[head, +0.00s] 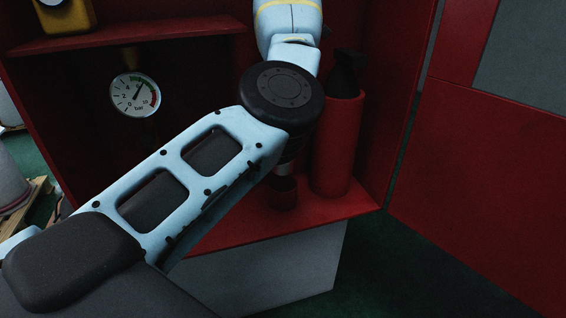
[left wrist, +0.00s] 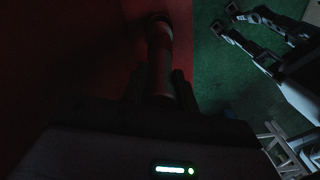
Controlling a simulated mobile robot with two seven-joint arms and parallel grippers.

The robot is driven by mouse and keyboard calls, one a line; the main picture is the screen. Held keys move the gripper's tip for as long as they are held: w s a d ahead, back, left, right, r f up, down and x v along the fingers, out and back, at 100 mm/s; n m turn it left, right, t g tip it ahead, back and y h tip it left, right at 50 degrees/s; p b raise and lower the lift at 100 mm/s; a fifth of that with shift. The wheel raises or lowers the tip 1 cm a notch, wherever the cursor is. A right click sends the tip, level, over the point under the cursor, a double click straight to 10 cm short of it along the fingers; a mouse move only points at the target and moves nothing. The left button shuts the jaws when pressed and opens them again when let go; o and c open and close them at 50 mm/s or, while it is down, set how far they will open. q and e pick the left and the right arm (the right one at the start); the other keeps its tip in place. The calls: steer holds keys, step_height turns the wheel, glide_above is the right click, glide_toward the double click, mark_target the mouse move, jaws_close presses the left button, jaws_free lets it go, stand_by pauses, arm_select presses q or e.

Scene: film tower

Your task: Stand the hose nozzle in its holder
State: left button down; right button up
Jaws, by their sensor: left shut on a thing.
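My left gripper (head: 290,150) points down over the cabinet floor in the head view, mostly hidden behind my own wrist. In the dark left wrist view its fingers (left wrist: 157,88) are shut on the hose nozzle (left wrist: 160,62), a tube with pale and reddish bands. A pale bit of the nozzle (head: 283,168) shows below the gripper in the head view. Right under it is a small dark red cup, apparently the holder (head: 285,194), on the cabinet floor. Nozzle and cup line up, but I cannot tell whether the nozzle is inside it.
A red extinguisher (head: 338,145) with a black top stands close to the right of the gripper. A pressure gauge (head: 135,95) hangs at the back left under a red shelf (head: 190,32). The red cabinet door (head: 490,170) is open at the right.

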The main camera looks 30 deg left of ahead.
arm_select(q)
step_height(320, 180, down, 8)
steer(key=shift+f, duration=0.15)
stand_by(0.5)
steer(key=shift+w+f, duration=0.1)
steer(key=shift+f, duration=0.55)
steer(key=c, duration=1.1)
jaws_free()
step_height(320, 180, up, 13)
steer(key=shift+r, duration=0.1)
